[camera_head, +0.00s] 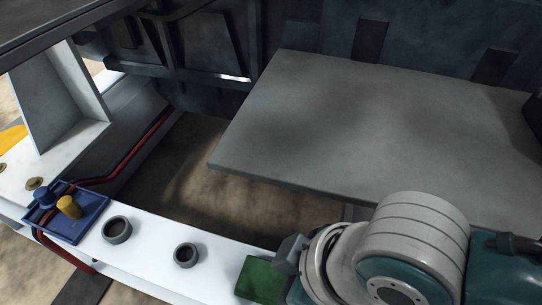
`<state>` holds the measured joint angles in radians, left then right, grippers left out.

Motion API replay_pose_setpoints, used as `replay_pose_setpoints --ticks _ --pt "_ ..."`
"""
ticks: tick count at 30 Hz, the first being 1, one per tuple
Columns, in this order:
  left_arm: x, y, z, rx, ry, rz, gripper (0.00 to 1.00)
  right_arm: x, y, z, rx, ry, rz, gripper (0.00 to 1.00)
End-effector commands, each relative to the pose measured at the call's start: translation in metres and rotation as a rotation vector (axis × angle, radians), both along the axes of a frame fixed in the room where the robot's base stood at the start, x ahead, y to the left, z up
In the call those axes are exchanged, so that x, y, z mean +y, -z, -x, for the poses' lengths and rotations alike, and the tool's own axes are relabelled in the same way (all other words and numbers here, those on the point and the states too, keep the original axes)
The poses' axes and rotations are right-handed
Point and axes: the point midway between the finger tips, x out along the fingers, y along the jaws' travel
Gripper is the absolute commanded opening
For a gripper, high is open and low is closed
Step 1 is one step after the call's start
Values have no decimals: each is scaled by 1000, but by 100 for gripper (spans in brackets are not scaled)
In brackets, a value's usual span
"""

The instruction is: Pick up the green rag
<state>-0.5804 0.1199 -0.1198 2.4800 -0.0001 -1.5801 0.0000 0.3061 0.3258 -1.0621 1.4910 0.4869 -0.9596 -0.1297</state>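The green rag (261,279) lies as a flat green patch on the white beam at the bottom centre. Its right part is hidden behind my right arm. My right gripper (289,252) shows only as a small dark grey part at the end of the white and teal arm, right beside and partly over the rag. Its fingers are not clear, so I cannot tell whether it is open or touches the rag. My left gripper is not in view.
A blue tray (88,224) with a blue and a yellow piece sits on the white beam (150,246) at left. Two dark rings (117,230) stand between tray and rag. A grey slab (350,115) lies behind; a red cable (130,158) runs at left.

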Motion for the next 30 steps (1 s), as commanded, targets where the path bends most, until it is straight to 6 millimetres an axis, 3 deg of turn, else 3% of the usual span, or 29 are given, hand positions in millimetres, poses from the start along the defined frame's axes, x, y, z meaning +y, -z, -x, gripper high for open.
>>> replay_pose_setpoints --ticks 9,30 --pt "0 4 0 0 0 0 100 1 4 -1 0 0 1 100" --pt "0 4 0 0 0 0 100 1 4 -1 0 0 1 21"
